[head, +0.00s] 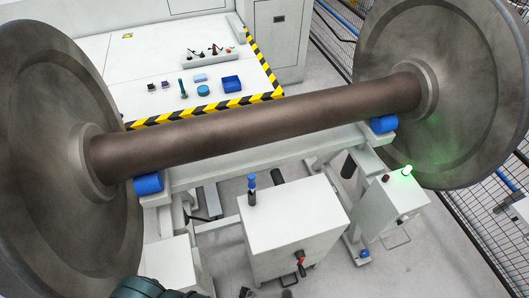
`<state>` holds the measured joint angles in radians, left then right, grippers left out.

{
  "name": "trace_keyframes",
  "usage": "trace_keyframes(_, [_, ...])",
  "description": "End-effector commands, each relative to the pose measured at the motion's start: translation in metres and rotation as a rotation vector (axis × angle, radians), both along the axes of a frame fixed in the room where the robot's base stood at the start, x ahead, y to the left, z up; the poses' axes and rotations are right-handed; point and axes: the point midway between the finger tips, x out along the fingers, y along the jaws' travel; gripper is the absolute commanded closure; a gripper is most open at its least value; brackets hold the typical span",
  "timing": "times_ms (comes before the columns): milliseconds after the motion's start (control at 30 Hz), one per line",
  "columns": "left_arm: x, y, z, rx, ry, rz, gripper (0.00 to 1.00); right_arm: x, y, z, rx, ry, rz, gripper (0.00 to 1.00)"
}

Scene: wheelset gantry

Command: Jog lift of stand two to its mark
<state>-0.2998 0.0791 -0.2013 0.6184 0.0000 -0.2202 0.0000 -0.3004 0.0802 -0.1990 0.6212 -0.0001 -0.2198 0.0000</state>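A brown wheelset axle (255,125) spans the view between a left wheel (60,150) and a right wheel (460,90). It lies above a white support beam with a blue roller (148,184) near its left end and another blue roller (384,124) near its right end. A white cabinet (295,220) below carries an upright blue-topped lever (252,188) and a red-and-black handle (300,262). A right white box (388,212) has a lit green lamp (407,170). I cannot tell which part is stand two, and no mark is readable. Neither gripper's fingertips show.
A dark teal part of my arm enters at the bottom left. Behind the axle, a white bench (150,70) with yellow-black edging holds a blue box (231,84) and several small items. Mesh fencing (480,215) stands at the right. Grey floor shows between the cabinets.

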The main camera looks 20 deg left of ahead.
Motion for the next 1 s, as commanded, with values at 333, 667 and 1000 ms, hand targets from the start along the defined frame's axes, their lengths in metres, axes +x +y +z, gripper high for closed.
trace_keyframes(333, [0.0015,-0.0010,0.0002,-0.002,-0.003,0.000,0.46,-0.0036,0.0001,-0.0002,0.000,0.005,0.000,0.95])
trace_keyframes(667, [0.0018,-0.0006,0.0003,-0.001,-0.004,0.001,0.46,-0.0012,-0.0004,-0.0002,-0.001,0.003,0.001,1.00])
trace_keyframes(1000, [0.0017,0.0027,0.0002,0.003,-0.003,0.001,0.46,-0.0005,0.0014,-0.0002,0.002,0.001,0.001,1.00])
